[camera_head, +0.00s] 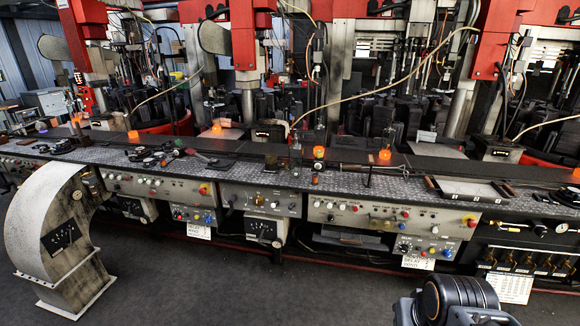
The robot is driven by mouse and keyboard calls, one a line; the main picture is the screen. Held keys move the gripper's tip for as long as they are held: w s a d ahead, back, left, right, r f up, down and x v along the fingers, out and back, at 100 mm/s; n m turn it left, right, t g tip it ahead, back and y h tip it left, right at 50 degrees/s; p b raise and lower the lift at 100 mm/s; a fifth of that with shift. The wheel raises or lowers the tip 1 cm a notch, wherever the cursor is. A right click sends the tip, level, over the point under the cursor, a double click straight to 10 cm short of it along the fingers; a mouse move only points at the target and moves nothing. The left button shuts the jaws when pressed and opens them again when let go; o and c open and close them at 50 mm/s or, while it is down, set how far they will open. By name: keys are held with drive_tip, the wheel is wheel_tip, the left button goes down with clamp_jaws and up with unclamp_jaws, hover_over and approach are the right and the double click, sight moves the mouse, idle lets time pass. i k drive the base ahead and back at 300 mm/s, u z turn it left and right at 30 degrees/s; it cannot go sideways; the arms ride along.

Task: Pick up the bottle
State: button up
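A clear glass bottle (296,160) appears to stand upright on the long metal bench, near the middle of the picture. It is small and its outline is hard to make out against the dark machinery. A short dark object (271,162) stands just left of it; I cannot tell what it is. Part of my arm, black and grey, shows at the bottom right, well in front of the bench and apart from the bottle. My gripper's fingers are not in view.
The bench top (230,172) holds tools and several glowing orange pieces, one (319,153) right of the bottle. Control panels (370,215) line its front. A curved metal chute (50,235) stands at left. Red machines rise behind. The dark floor (250,290) in front is clear.

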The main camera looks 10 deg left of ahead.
sight(296, 150)
drive_tip(key=u, duration=0.65)
drive_tip(key=i, duration=0.7)
drive_tip(key=u, duration=0.85)
drive_tip(key=i, duration=1.8)
drive_tip(key=z, duration=0.6)
